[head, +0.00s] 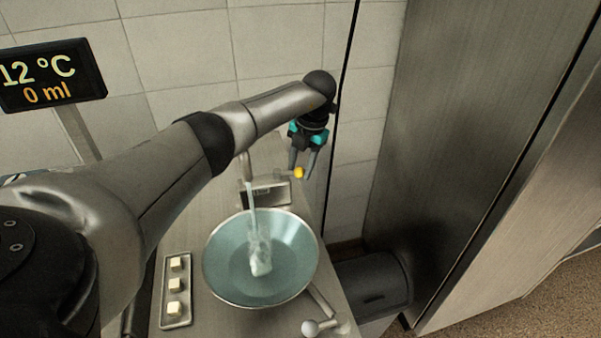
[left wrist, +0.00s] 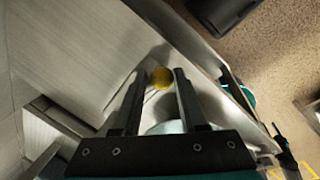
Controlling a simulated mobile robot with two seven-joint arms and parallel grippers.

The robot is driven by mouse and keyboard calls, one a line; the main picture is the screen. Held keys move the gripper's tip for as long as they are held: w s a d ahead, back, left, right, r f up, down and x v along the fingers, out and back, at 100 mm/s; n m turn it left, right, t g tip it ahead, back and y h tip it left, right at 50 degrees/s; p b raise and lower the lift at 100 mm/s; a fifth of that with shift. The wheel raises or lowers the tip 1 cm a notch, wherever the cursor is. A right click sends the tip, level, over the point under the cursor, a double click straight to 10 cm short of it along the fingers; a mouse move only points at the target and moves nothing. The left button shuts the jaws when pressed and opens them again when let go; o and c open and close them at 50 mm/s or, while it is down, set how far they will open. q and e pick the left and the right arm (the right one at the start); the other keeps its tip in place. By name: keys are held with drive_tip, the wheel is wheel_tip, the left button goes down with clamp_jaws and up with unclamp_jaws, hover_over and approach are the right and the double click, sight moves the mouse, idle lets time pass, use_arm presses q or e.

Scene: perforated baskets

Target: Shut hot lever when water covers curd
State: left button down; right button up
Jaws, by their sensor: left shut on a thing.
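The lever's yellow knob (head: 299,173) is at the back of the counter. My left gripper (head: 304,170) is shut on it; in the left wrist view the knob (left wrist: 162,78) sits between the fingertips. Water (head: 254,210) runs from a thin spout (head: 246,167) into a wide metal bowl (head: 222,290). The bowl holds bluish water, and white curd (head: 261,264) lies near its middle under the stream. I cannot tell whether water covers all of the curd.
A display (head: 52,75) at left reads 12 °C and 0 ml. A tray (head: 165,316) with pale cubes lies left of the bowl. A small grey box (head: 268,193) stands behind the bowl. A tall metal cabinet (head: 450,110) is at right, past a dark bin (head: 375,285).

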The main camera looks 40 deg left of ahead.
use_arm(q)
drive_tip(key=shift+w+a+f+n+g+b, duration=0.15)
drive_tip(key=shift+a+n+b, duration=0.15)
drive_tip(key=shift+n, duration=0.3)
drive_tip(key=shift+a+n+g+b, duration=0.2)
drive_tip(key=shift+n+b, duration=0.15)
drive_tip(key=shift+n, duration=0.25)
drive_tip(key=c, duration=0.6)
unclamp_jaws()
drive_tip(key=shift+o, duration=0.8)
drive_tip(key=shift+w, duration=0.1)
drive_tip(key=s+p+v, duration=0.1)
drive_tip(key=v, duration=1.4)
drive_tip(key=shift+w+r+p, duration=0.25)
drive_tip(key=shift+w+p, duration=0.1)
drive_tip(key=shift+p, duration=0.05)
